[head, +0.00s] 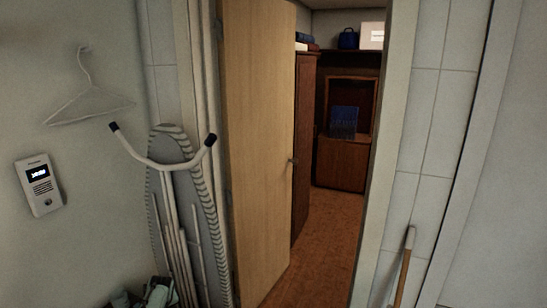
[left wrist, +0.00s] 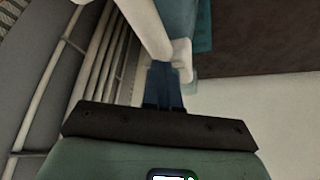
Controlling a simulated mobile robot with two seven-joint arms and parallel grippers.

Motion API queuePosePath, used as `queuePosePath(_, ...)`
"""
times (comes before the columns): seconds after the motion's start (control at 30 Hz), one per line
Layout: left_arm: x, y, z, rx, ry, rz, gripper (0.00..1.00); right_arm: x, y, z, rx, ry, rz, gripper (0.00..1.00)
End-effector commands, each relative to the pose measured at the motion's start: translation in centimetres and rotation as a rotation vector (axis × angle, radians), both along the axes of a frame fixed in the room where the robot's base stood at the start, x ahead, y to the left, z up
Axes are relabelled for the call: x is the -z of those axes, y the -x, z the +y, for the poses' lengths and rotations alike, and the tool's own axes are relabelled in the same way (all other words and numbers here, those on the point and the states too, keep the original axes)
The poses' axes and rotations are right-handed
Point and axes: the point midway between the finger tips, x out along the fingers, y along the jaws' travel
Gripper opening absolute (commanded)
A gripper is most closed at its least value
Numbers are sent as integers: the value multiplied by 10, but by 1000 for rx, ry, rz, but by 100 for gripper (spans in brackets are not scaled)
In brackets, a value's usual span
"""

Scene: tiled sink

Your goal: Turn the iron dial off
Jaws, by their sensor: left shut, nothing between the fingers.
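No iron or dial can be made out clearly in either view. In the left wrist view my left gripper (left wrist: 165,68) is shut and empty, its dark blue fingers close together in front of a dark bar. The fingertips are beside a white bar-like part (left wrist: 145,28) and a teal surface (left wrist: 178,18); I cannot tell whether they touch. Neither of my grippers shows in the head view.
A folded ironing board (head: 168,150) leans upright by the door frame. Greenish items (head: 155,292) lie low beside it, partly cut off. A wooden door (head: 255,150) stands open. A stick (head: 403,268) leans at right. A hanger (head: 90,103) and intercom (head: 39,186) are on the left wall.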

Motion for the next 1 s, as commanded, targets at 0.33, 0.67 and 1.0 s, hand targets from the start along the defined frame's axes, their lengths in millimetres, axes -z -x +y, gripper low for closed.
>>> queuePosePath(0.33,-4,4,-5,0,-1,-1,0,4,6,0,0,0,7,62)
queuePosePath(0.67,-40,3,-6,0,0,-2,0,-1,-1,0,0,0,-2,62)
queuePosePath(1.0,-60,4,-6,0,0,0,0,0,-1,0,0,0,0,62)
